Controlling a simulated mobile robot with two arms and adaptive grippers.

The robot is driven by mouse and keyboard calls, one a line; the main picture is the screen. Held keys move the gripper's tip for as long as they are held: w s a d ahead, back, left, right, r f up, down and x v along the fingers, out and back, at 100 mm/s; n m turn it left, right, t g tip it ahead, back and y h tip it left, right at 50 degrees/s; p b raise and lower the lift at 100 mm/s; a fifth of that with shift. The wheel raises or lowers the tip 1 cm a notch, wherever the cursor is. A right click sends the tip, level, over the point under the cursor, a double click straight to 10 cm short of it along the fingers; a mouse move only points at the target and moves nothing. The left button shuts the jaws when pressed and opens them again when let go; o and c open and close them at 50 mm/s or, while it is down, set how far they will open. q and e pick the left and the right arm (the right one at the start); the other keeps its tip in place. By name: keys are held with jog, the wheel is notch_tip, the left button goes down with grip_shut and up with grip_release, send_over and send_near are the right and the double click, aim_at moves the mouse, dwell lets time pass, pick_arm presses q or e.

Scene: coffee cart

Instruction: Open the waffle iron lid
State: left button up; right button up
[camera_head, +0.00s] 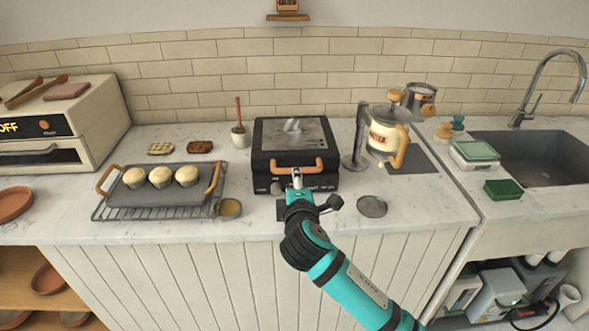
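The waffle iron (263,160) is a black box in the middle of the counter, with a grey top plate and an orange bar handle (280,170) along its front. Its lid lies flat and looks closed. My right gripper (297,177) is at the middle of the handle, its arm coming in from the lower right. The fingertips look narrow and close to or touching the handle; whether they are shut on it is too small to tell. My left gripper is not in view.
A tray (150,198) with dough balls on a wire rack stands at the left, beside an oven (85,135). A small round dish (229,208) and a grey disc (371,206) lie near the front edge. A coffee maker (380,140) and sink (545,160) are at the right.

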jog(key=x, duration=0.7)
jog(key=shift+w, duration=0.25)
jog(key=shift+c, duration=0.2)
grip_shut()
jog(key=shift+f, duration=0.1)
jog(key=shift+w+f, duration=0.1)
jog(key=shift+f, duration=0.05)
